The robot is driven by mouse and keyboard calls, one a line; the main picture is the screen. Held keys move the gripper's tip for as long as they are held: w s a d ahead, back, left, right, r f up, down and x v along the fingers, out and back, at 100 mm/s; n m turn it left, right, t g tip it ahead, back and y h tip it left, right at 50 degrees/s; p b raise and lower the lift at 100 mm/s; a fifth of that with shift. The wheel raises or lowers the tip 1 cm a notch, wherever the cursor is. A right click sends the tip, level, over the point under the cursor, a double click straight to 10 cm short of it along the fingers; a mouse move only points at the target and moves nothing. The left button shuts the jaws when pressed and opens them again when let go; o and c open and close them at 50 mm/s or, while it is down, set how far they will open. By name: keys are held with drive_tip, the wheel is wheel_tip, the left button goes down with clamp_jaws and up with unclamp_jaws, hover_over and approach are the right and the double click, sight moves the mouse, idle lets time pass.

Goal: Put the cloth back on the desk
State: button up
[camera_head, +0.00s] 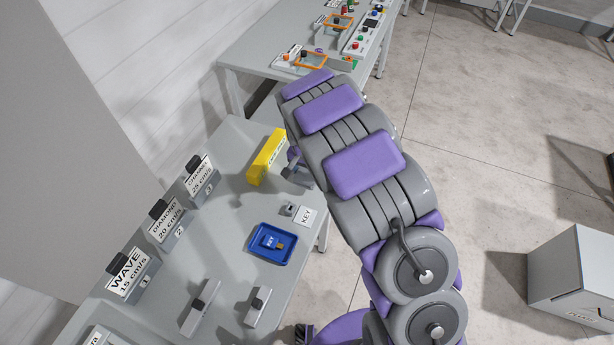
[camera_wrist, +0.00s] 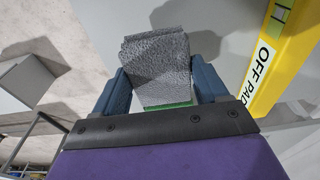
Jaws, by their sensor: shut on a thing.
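My gripper (camera_wrist: 162,84) shows in the wrist view with its two blue fingers on either side of a grey, textured, folded cloth (camera_wrist: 157,58), and it is shut on it. A green strip (camera_wrist: 168,104) shows at the cloth's near edge, between the fingers. The grey desk (camera_head: 222,205) lies at the left in the head view. My arm reaches over its far right side, and the cloth cannot be made out there. I cannot tell whether the cloth touches the desk.
A yellow box (camera_head: 267,157) lies on the desk; it shows right of my gripper in the wrist view, marked OFF PAD (camera_wrist: 285,55). Labelled switches line the left. A second table (camera_head: 262,50) stands behind.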

sight(307, 174)
drive_tip(key=shift+f, duration=1.5)
drive_tip(key=shift+f, duration=0.1)
drive_tip(key=o, duration=1.1)
